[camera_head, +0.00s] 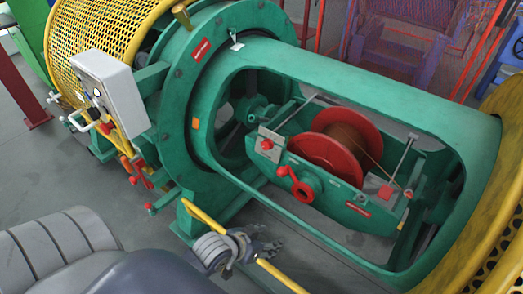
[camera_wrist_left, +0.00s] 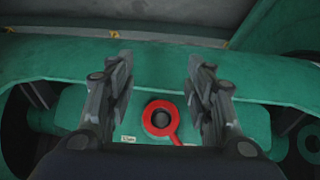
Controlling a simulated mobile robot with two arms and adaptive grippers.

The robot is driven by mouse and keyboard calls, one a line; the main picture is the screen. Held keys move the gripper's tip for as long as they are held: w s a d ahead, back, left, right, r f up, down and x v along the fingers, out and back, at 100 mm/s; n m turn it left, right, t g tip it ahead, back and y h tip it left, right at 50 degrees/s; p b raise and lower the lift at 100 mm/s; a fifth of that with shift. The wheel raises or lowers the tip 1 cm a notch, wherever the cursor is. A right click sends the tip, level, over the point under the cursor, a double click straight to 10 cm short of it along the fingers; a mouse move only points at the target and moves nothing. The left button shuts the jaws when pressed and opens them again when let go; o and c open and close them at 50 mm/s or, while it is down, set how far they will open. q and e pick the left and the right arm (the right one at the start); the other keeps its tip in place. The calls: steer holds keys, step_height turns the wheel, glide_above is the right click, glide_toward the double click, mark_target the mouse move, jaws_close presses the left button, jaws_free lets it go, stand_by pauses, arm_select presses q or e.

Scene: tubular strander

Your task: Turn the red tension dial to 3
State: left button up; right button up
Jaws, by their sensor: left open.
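A small red knob (camera_head: 267,143) sits on a light plate at the left end of the green cradle. A red ring with a handle (camera_head: 295,183) is on the cradle's near side. It also shows in the left wrist view (camera_wrist_left: 160,118), its handle pointing down and right. No dial numbers are readable, and I cannot tell for certain which red part is the tension dial. My left gripper (camera_head: 266,246) is open and empty outside the green tube, apart from the cradle. In the wrist view its fingers (camera_wrist_left: 158,80) stand either side of the line towards the red ring. My right gripper is not in view.
The cradle holds a red spool (camera_head: 340,150) inside the opening of the green tube (camera_head: 360,82). A yellow rail (camera_head: 206,217) runs by my left gripper. A white control box (camera_head: 110,90) and yellow mesh guard (camera_head: 100,40) stand at left.

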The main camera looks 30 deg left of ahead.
arm_select(q)
steer(key=w+a+r+n+t, duration=0.2)
steer(key=w+a+r+t, duration=0.3)
steer(key=w, duration=0.3)
steer(key=n+t+y, duration=0.1)
steer(key=n+t, duration=0.1)
steer(key=t, duration=0.3)
glide_toward(265, 147)
steer(key=w, duration=0.8)
steer(key=shift+w+d, duration=0.1)
steer(key=c, duration=1.1)
